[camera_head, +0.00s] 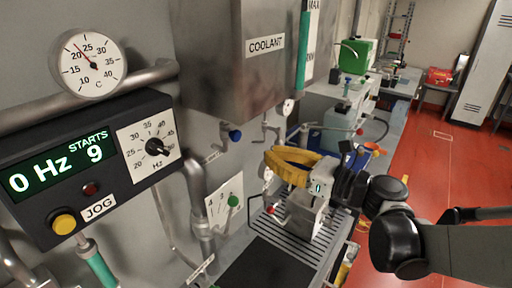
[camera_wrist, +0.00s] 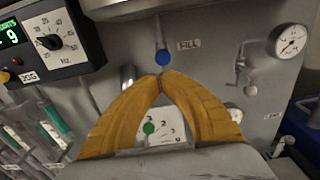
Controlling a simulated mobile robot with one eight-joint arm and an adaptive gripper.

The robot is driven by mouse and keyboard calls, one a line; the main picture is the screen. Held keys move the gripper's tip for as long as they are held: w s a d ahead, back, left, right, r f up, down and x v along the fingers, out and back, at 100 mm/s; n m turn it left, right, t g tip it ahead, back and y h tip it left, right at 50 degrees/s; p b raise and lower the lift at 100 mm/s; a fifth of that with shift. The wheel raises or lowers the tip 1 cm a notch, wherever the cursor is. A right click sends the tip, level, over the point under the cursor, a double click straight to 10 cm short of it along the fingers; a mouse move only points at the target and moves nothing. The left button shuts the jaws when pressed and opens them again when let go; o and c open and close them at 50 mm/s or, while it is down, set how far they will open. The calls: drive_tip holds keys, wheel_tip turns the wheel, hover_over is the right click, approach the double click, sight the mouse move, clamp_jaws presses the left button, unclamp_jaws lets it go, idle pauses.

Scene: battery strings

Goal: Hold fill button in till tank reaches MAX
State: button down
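The coolant tank (camera_head: 235,60) is a grey metal box at the top of the head view, labelled COOLANT. A green level tube (camera_head: 302,50) runs along its right edge beside a MAX/MIN scale (camera_head: 314,30); its upper end is near the picture's top, so I cannot read the level exactly. The blue fill button (camera_head: 235,135) sits below the tank; in the wrist view it (camera_wrist: 162,57) is beside a FILL label. My gripper (camera_head: 268,158) has yellow fingers; in the wrist view its tips (camera_wrist: 161,78) meet, empty, just below the button in the picture. The head view shows them apart from it.
A control box (camera_head: 95,165) with a JOG button and dial is at left. A valve with a green knob (camera_head: 233,200) is below the fill button. A pressure gauge (camera_wrist: 291,39) and tap are right of it. A slotted bench (camera_head: 260,262) lies below my gripper.

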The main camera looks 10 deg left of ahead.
drive_tip(key=shift+v, duration=1.25)
drive_tip(key=shift+s+d+r, duration=0.1)
drive_tip(key=s+d+f+n+h+b, duration=0.4)
drive_tip(key=f+n, duration=0.1)
drive_tip(key=f, duration=0.3)
drive_tip(key=s+d+f+n+h+b, duration=0.3)
drive_tip(key=d+f+n+h+b, duration=0.15)
drive_tip(key=f, duration=0.25)
drive_tip(key=s+d+f+n+h+b, duration=0.2)
drive_tip(key=s+d+f+n+h, duration=0.2)
drive_tip(key=d, duration=0.5)
drive_tip(key=s+d+f+n+h+b, duration=0.3)
drive_tip(key=s+d+f+n+h, duration=0.1)
drive_tip(key=d+n, duration=0.5)
wheel_tip(320, 180, down, 3)
drive_tip(key=shift+s+r, duration=0.1)
drive_tip(key=shift+s, duration=0.4)
drive_tip(key=shift+a, duration=0.1)
